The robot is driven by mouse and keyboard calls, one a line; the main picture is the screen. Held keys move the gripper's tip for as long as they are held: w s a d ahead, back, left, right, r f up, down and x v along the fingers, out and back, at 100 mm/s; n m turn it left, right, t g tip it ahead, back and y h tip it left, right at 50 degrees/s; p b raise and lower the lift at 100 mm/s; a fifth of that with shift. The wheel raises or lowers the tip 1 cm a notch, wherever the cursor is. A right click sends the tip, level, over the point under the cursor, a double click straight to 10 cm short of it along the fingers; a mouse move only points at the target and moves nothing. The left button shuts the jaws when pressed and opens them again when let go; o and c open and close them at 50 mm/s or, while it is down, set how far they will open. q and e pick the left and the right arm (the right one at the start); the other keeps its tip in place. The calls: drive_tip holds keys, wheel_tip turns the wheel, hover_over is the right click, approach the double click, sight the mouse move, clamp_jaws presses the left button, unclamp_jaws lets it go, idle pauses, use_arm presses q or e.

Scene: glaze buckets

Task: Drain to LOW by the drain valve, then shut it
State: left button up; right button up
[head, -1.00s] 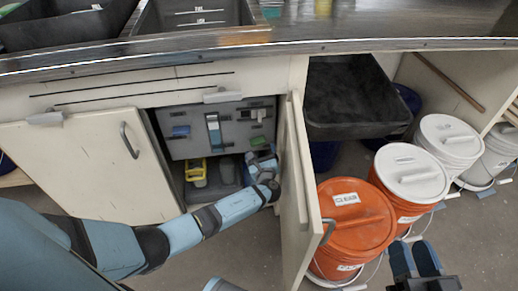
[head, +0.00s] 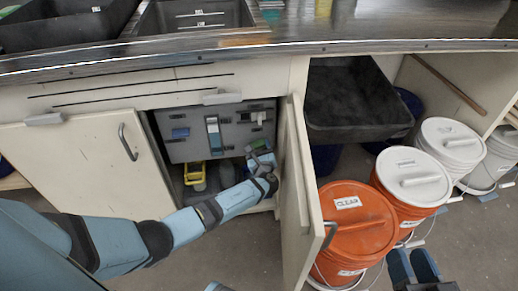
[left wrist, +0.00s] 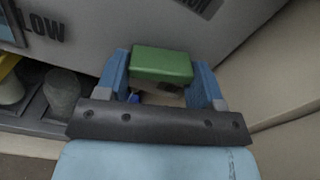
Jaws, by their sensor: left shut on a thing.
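My left gripper (head: 259,150) reaches into the open cabinet at the grey panel (head: 175,150). In the left wrist view its blue fingers (left wrist: 162,80) are shut on a green block-shaped handle (left wrist: 162,64), which the gripper hides in the head view. I cannot tell whether it is the drain valve, or how far it is turned. "LOW" lettering (left wrist: 40,50) is on the panel left of it. The dark basin (head: 225,14) above has two marked lines; no liquid level is clear. My right gripper (head: 412,264) is at the bottom right, apart from the buckets; its finger gap is unclear.
The open cabinet door (head: 300,200) stands right beside my left forearm; another door (head: 90,165) is on the left. Orange buckets (head: 355,235), white-lidded buckets (head: 450,145) and a black tub (head: 350,95) are on the right. A yellow item (head: 194,172) sits inside the cabinet.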

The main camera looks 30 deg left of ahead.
drive_tip(key=shift+f, duration=0.1)
use_arm(q)
drive_tip(key=shift+f+n+b, duration=0.15)
drive_tip(key=shift+n+b, duration=0.4)
drive_tip(key=shift+n, duration=0.05)
drive_tip(key=shift+n+b, duration=0.65)
drive_tip(key=shift+n, duration=0.15)
drive_tip(key=shift+n+b, duration=0.35)
drive_tip(key=shift+n, duration=0.05)
drive_tip(key=n+b, duration=0.2)
drive_tip(key=n, duration=0.1)
drive_tip(key=n+b, duration=0.1)
drive_tip(key=n, duration=0.3)
drive_tip(key=n+b, duration=0.2)
drive_tip(key=n, duration=0.2)
drive_tip(key=shift+d+r+b, duration=0.15)
drive_tip(key=shift+r+b, duration=0.15)
drive_tip(key=shift+r, duration=0.05)
use_arm(e)
drive_tip(key=w+n, duration=0.1)
drive_tip(key=w+d+f+n, duration=0.1)
drive_tip(key=n, duration=0.1)
drive_tip(key=f+n+t+y, duration=0.1)
drive_tip(key=shift+w+d+f+n, duration=0.1)
drive_tip(key=shift+w+d+n, duration=0.2)
drive_tip(key=shift+w+d, duration=0.1)
drive_tip(key=shift+w+f, duration=0.1)
drive_tip(key=shift+f, duration=0.1)
